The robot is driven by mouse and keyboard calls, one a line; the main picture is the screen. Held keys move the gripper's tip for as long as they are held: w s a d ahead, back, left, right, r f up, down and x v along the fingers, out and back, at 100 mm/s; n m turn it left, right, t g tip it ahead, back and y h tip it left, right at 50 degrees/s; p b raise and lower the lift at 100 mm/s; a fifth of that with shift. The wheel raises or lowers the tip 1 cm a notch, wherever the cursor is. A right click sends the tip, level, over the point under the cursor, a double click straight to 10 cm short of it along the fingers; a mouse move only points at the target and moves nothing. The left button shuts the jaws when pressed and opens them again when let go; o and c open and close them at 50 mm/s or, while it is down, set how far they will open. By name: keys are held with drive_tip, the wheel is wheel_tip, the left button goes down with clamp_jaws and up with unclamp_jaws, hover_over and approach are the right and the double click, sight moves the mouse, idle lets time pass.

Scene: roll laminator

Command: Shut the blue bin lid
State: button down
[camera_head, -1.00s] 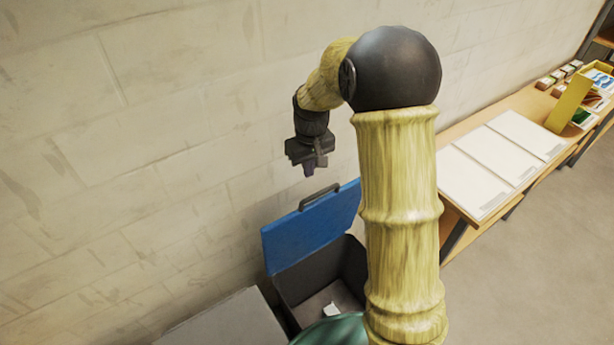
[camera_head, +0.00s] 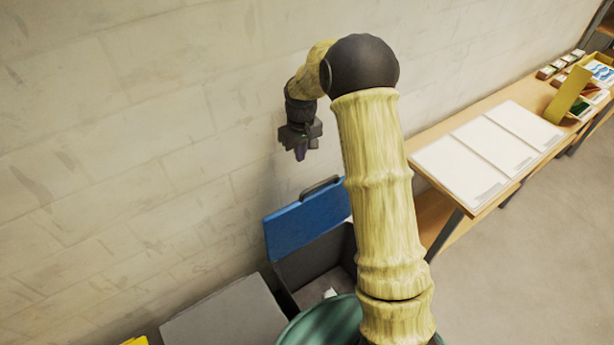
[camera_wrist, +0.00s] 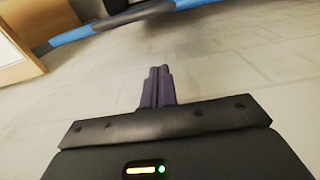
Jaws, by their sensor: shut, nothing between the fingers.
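The blue lid (camera_head: 305,222) stands raised at the back of the dark grey bin (camera_head: 312,283), near the wall. A dark handle (camera_head: 320,187) is on the lid's upper edge. The bin is open, and a small white piece (camera_head: 330,293) lies inside it. My gripper (camera_head: 300,154) hangs above the lid, fingers pointing down, apart from it. In the wrist view its dark purple fingers (camera_wrist: 157,88) are together with nothing between them. A blue edge (camera_wrist: 85,32), seemingly the lid, shows at the top of the wrist view. My arm hides the bin's right side.
A grey box-like top (camera_head: 225,315) is left of the bin. A green round rim (camera_head: 318,322) is in front of it. The wooden bench (camera_head: 455,136) at right holds white panels (camera_head: 447,170) and a yellow holder (camera_head: 567,95). The wall is close behind the bin.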

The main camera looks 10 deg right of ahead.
drive_tip(key=s+d+f+p, duration=0.1)
drive_tip(key=s+f+p, duration=0.2)
drive_tip(key=f, duration=0.4)
drive_tip(key=shift+d+f+p, duration=0.2)
drive_tip(key=shift+f+p, duration=0.15)
drive_tip(key=shift+p, duration=0.25)
drive_tip(key=shift+s, duration=0.1)
